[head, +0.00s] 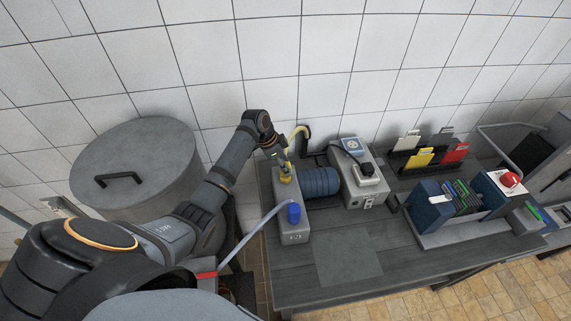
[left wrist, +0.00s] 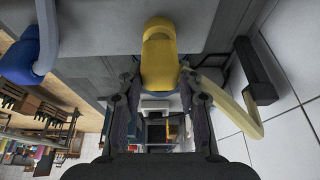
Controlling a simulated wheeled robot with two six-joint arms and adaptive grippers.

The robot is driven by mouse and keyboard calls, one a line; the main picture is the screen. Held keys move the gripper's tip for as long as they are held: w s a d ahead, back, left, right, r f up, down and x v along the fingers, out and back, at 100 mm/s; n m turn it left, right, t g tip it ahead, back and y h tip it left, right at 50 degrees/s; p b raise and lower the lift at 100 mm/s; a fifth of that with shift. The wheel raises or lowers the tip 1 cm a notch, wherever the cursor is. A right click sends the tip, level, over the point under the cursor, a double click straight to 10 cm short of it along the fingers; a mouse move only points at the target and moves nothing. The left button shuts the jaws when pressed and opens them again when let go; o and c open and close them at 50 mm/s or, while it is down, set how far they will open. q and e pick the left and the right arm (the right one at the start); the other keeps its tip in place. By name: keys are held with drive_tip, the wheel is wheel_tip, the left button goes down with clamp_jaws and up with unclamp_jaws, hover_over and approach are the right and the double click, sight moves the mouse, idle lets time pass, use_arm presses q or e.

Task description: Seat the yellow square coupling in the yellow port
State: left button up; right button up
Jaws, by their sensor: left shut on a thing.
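The yellow coupling (left wrist: 160,62) is between the two fingers of my left gripper (left wrist: 160,85), which is shut on it. In the head view my left gripper (head: 279,158) is at the far end of the grey box (head: 294,236), with yellow (head: 286,178) showing just below the fingers. The coupling's far end meets or overlaps the grey box face in the left wrist view. The yellow port cannot be told apart from the coupling, and I cannot tell how deep the coupling sits. A pale yellow hose (left wrist: 238,112) runs off to the right. My right gripper is not in view.
A blue coupling (head: 294,213) with a pale blue hose (head: 250,238) is on the near part of the box. A black hook (left wrist: 256,72) is beside the yellow hose. A blue ribbed cylinder (head: 320,182) and a grey unit (head: 357,187) stand to the right.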

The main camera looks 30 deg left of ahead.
use_arm(q)
drive_tip(key=shift+f+b, duration=0.35)
drive_tip(key=shift+f, duration=0.25)
idle(0.3)
drive_tip(key=o, duration=1.2)
drive_tip(key=shift+a+r, duration=0.15)
drive_tip(key=shift+r, duration=0.2)
drive_tip(key=v, duration=1.1)
drive_tip(key=shift+s+r, duration=0.15)
